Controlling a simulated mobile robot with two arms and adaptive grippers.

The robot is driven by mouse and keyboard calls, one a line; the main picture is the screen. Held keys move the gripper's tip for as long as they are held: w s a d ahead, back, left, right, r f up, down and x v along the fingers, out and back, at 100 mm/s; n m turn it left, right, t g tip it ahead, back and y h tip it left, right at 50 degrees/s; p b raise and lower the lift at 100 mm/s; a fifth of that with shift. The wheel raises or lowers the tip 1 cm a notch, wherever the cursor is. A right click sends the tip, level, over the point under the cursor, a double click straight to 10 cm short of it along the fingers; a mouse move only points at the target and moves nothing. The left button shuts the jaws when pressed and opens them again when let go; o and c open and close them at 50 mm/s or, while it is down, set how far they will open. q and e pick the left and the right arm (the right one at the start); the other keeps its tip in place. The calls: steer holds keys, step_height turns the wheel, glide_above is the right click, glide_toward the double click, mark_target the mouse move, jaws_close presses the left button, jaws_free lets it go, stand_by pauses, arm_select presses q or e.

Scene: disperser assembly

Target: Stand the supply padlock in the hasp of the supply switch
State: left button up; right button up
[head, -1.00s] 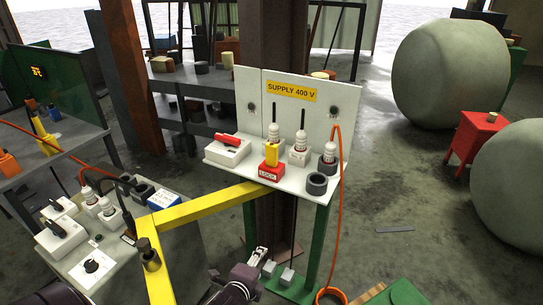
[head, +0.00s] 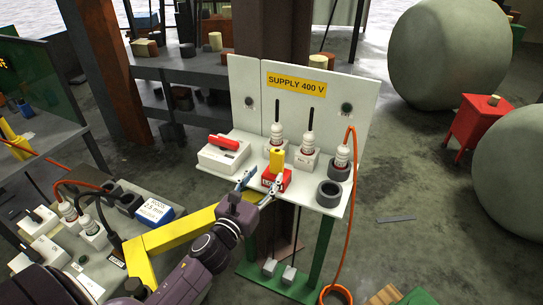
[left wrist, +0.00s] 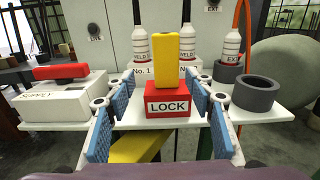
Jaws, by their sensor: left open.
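The supply padlock is a red block marked LOCK with a yellow upright block on top (head: 278,158). It stands upright near the front of the white panel shelf, and in the left wrist view (left wrist: 166,103) it is central. My left gripper (head: 260,184) is open at the shelf's front edge. In the left wrist view its blue-padded fingers (left wrist: 163,118) stand left and right of the red block, with gaps. The supply switch (head: 222,154) is a white box with a red handle, left of the padlock; it also shows in the left wrist view (left wrist: 62,100). I cannot make out its hasp.
White ribbed plugs (head: 309,147) stand behind the padlock. An empty dark ring (head: 329,193) is to its right. An orange cable (head: 347,220) hangs at the shelf's right end. A yellow bar (head: 190,228) runs below the shelf on the left.

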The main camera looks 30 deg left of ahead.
mark_target(275, 165)
arm_select(q)
steer(key=shift+w+d+r, duration=0.2)
steer(key=shift+w+r, duration=0.1)
steer(key=shift+w, duration=0.05)
steer(key=shift+w+d+r+p, duration=0.2)
steer(key=shift+w+p, duration=0.15)
steer(key=shift+w, duration=0.2)
steer(key=shift+w+d+r+p, duration=0.15)
steer(key=shift+w+p, duration=0.15)
steer(key=shift+w, duration=0.2)
steer(key=w, duration=0.2)
steer(key=w+p, duration=0.1)
steer(key=w, duration=0.1)
steer(key=shift+a+f, duration=0.25)
steer(key=shift+f, duration=0.15)
steer(key=c, duration=0.4)
jaws_close()
arm_select(e)
steer(key=shift+s+d+r, duration=0.45)
steer(key=shift+d+r, duration=0.1)
steer(key=shift+r, duration=0.05)
steer(key=shift+s+d+r, duration=0.4)
steer(key=shift+d+r, duration=0.1)
steer(key=shift+r, duration=0.1)
arm_select(q)
steer(key=shift+r, duration=0.1)
